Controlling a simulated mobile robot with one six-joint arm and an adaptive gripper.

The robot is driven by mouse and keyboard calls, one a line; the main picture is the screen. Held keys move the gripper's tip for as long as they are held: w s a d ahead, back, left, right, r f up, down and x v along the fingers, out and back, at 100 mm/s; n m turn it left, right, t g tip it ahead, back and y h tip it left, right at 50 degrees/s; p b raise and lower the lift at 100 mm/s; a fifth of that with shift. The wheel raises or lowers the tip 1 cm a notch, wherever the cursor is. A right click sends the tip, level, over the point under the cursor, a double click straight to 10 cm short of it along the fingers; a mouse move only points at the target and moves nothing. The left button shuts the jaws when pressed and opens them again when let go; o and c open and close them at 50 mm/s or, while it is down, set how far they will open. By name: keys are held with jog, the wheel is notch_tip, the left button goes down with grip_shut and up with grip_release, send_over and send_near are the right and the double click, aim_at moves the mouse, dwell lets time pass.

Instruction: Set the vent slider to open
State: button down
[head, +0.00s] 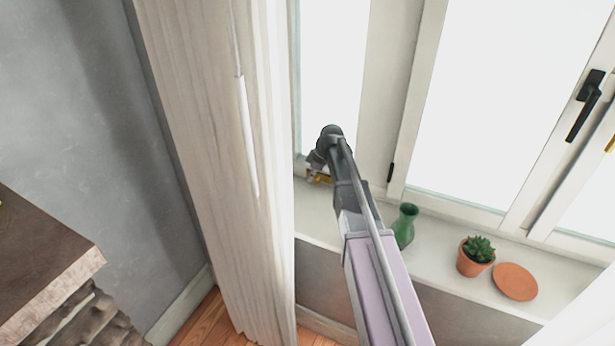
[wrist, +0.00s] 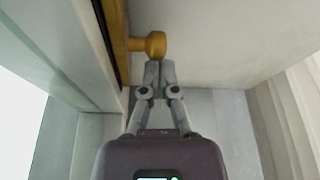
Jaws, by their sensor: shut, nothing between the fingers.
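The vent slider's brass-yellow knob (wrist: 155,44) is at the upper middle of the wrist view. It sticks out to the right from a yellow strip beside a dark slot in a pale frame. My gripper (wrist: 153,67) is shut and empty. Its fingertips are right by the knob, just below it in that view; I cannot tell whether they touch. In the head view, a small bit of yellow (head: 321,178) shows below my gripper (head: 315,160), at the left end of the sill by the window. My wrist hides much of that spot, and the slider's position cannot be read.
A green vase (head: 404,228), a potted succulent (head: 476,256) and a terracotta saucer (head: 515,281) stand on the windowsill (head: 440,262), right of my arm. A pale wooden panel (head: 205,150) rises close on the left. Window handles (head: 586,105) are at the right.

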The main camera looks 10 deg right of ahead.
aim_at(318, 182)
jog(key=shift+s+d, duration=0.5)
jog(key=shift+d, duration=0.2)
jog(key=shift+s+d, duration=0.5)
jog(key=shift+d, duration=0.2)
jog(key=shift+w+a, duration=0.1)
jog(key=shift+w+a+r, duration=0.1)
jog(key=shift+w+a, duration=0.1)
jog(key=shift+a, duration=0.2)
jog(key=shift+w+a+r, duration=0.1)
jog(key=shift+w+a, duration=0.05)
jog(key=shift+a, duration=0.25)
jog(key=shift+w+a+r+p, duration=0.15)
jog(key=shift+w+a+p, duration=0.1)
jog(key=shift+a, duration=0.2)
jog(key=shift+w+a+r+p, duration=0.15)
jog(key=shift+w+a+p, duration=0.1)
jog(key=shift+a, duration=0.2)
jog(key=p+v, duration=0.2)
jog(key=shift+s+d+r, duration=0.1)
jog(key=shift+s+r, duration=0.05)
jog(key=shift+r, duration=0.15)
jog(key=p+v, duration=0.7)
jog(key=shift+d, duration=0.1)
